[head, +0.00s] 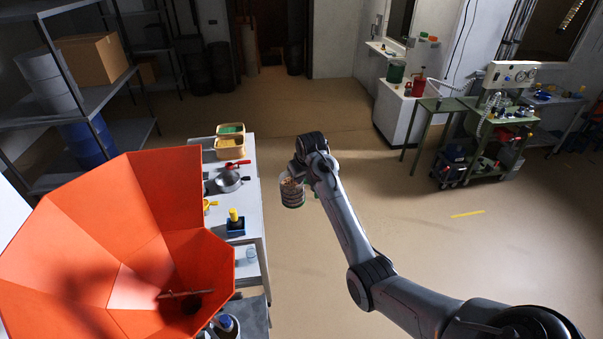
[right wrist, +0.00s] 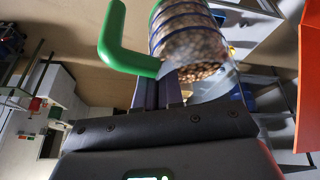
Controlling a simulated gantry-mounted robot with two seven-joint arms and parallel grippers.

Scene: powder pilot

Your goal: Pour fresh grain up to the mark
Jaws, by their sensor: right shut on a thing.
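My right gripper (head: 302,178) is shut on the green handle (right wrist: 118,42) of a clear jug (head: 291,193). The jug has several dark bands around it and holds brown grain; it also shows in the right wrist view (right wrist: 192,42). In the head view it looks about upright, in the air just right of the white bench. My gripper's fingers (right wrist: 172,90) are close to the jug's wall. A large orange hopper (head: 168,190) fills the lower left, with a dark hole and a thin bar at its bottom. Which mark is meant, I cannot tell. My left gripper is out of view.
A green cart (head: 480,140) stands far right. The floor right of the bench is clear.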

